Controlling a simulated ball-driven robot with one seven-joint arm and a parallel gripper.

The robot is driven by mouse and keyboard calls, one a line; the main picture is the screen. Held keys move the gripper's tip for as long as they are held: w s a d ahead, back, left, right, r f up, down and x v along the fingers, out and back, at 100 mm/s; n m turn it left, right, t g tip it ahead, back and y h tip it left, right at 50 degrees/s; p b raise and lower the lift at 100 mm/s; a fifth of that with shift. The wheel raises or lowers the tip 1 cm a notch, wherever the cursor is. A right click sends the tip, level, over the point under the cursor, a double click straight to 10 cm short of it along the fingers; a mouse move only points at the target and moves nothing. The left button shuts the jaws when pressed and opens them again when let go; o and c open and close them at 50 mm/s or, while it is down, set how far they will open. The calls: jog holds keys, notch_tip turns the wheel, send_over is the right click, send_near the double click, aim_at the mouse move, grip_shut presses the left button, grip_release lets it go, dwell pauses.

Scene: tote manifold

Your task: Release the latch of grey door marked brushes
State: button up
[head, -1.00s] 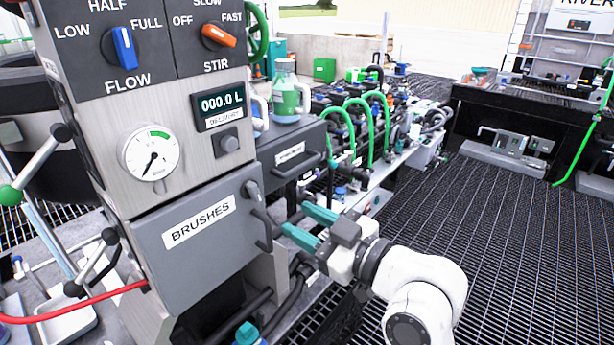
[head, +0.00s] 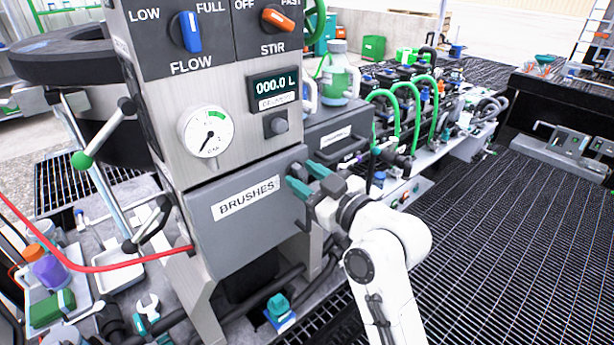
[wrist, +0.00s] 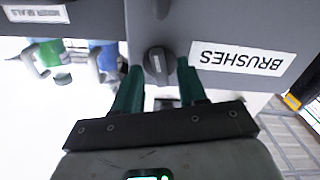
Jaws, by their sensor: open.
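The grey door marked BRUSHES (head: 232,240) is on the front of the control cabinet and looks shut. In the wrist view the picture is upside down and the door (wrist: 235,22) fills the upper right. Its dark latch knob (wrist: 157,62) stands between my two teal fingertips, with a small gap visible on each side. My gripper (head: 305,178) is open at the right edge of the door, with one finger on each side of the latch. I cannot tell whether a finger touches it.
A second grey drawer (head: 335,135) with a label and handle is just behind and right of my gripper. Above the door are a gauge (head: 206,132), a display and the FLOW and STIR knobs. A red hose (head: 100,268) reaches the cabinet's left side. Open grating lies right.

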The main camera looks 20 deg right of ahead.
grip_shut()
dwell(0.3)
jog(key=shift+m+p, duration=0.45)
jog(key=shift+m, duration=1.15)
grip_release()
jog(key=shift+s, duration=0.1)
jog(key=b+v, duration=0.2)
jog(key=v, duration=0.8)
jog(key=shift+s+d, duration=0.15)
jog(key=shift+s, duration=0.15)
